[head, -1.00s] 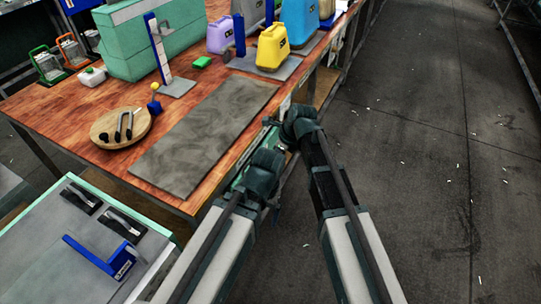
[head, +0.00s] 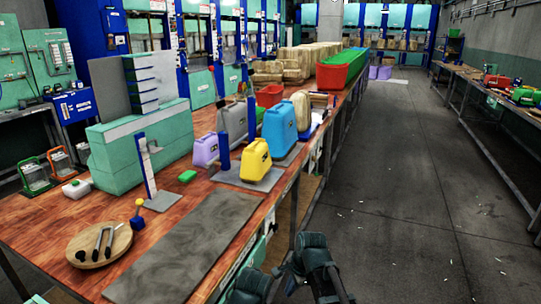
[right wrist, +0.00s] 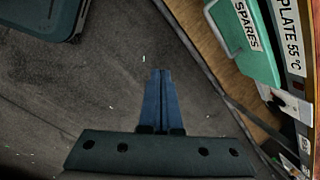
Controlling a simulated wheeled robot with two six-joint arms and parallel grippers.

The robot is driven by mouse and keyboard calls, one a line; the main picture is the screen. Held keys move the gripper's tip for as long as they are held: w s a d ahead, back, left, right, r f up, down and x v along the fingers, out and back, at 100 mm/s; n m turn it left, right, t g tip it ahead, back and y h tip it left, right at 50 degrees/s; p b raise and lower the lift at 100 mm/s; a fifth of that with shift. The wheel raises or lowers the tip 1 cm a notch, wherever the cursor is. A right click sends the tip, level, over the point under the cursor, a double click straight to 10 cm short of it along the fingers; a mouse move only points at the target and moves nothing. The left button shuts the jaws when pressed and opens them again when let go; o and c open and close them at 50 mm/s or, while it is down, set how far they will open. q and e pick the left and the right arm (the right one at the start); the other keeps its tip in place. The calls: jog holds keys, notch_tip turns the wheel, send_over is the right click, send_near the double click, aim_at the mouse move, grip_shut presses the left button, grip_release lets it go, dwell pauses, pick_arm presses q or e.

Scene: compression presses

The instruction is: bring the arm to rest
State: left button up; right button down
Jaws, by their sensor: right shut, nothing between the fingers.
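My right gripper (right wrist: 161,72) shows in the right wrist view, with its two blue fingers together and nothing between them. It is over the dark floor, beside the bench, and touches no object. In the head view, dark joints of my arms show at the bottom edge, to the right of the bench's front edge. The right gripper's fingers cannot be made out clearly there. My left gripper's fingers are not seen.
The wooden bench (head: 50,230) holds a grey mat (head: 185,245), a round board (head: 72,247) with tools, and yellow (head: 255,162) and blue (head: 279,133) canisters. A green SPARES box (right wrist: 245,40) is close at upper right. The aisle floor (head: 390,200) is clear.

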jog(key=s+d+n+h, duration=0.2)
jog(key=s+d+n, duration=0.85)
jog(key=n, duration=0.25)
jog(key=s+a+r+n+g+h+p, duration=0.1)
jog(key=s+a+r+n+p, duration=0.3)
jog(key=a+r+p, duration=0.3)
jog(key=s+a+p, duration=0.1)
jog(key=a, duration=0.2)
jog(key=shift+s+a+r+g+h, duration=0.2)
jog(key=shift+g+h, duration=0.1)
jog(key=shift+g, duration=0.1)
dwell(1.0)
